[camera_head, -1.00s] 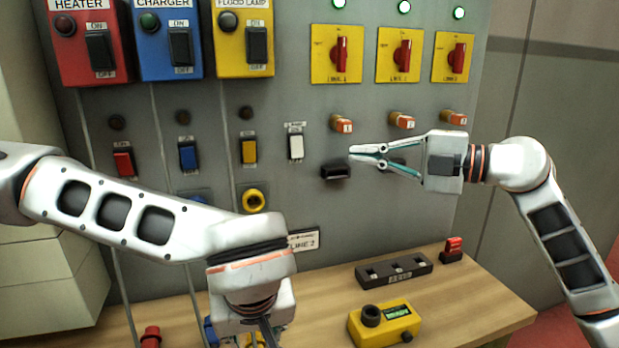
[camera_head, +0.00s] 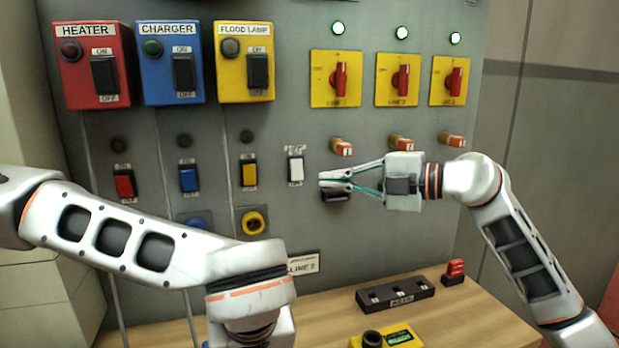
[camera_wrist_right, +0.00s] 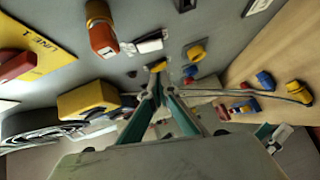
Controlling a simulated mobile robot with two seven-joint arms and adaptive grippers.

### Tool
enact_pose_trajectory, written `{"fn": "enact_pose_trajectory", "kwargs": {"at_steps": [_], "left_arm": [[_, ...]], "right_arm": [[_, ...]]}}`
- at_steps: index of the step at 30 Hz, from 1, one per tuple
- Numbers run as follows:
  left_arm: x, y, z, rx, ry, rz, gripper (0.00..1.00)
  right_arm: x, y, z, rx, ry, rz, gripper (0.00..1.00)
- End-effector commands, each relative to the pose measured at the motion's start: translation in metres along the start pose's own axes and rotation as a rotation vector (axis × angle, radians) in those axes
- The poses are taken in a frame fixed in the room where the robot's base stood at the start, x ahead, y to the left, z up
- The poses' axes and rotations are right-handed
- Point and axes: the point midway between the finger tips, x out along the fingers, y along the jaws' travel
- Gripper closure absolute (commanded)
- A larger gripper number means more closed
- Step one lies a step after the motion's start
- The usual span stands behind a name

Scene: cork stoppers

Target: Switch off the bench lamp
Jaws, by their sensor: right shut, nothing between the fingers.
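A white rocker switch (camera_head: 296,170) with small labels, too blurred to read, is on the grey panel; I take it for the bench lamp's switch. It also shows in the right wrist view (camera_wrist_right: 148,42). I cannot tell which way it is pressed. My right gripper (camera_head: 321,181) is shut and empty, with its fingertips just right of and slightly below the switch in the head view. Contact with it is not visible. The fingertips also show in the right wrist view (camera_wrist_right: 156,82). My left arm crosses the lower left; its fingers are outside the picture.
Red (camera_head: 124,185), blue (camera_head: 188,179) and yellow (camera_head: 249,173) rockers sit left of the white one. A black box (camera_head: 336,196) is partly behind my right fingers. Several red-handled rotary switches and orange tags are above right. A black strip (camera_head: 396,294) lies on the wooden bench (camera_head: 470,320).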

Motion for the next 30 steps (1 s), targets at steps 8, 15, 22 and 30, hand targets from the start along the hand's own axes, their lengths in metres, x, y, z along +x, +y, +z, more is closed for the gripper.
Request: {"fn": "enact_pose_trajectory", "kwargs": {"at_steps": [8,15,22,30], "left_arm": [[0.000,0.000,0.000,0.000,0.000,0.000,0.63],[0.000,0.000,0.000,0.000,0.000,0.000,0.63],[0.000,0.000,0.000,0.000,0.000,0.000,0.63],[0.000,0.000,0.000,0.000,0.000,0.000,0.63]], "right_arm": [[0.049,0.001,0.008,0.002,-0.002,0.001,1.00],[0.065,0.001,0.024,0.001,0.000,0.001,1.00],[0.069,0.000,0.029,0.000,0.000,0.000,1.00],[0.069,0.000,0.029,-0.002,0.000,0.002,1.00]]}}
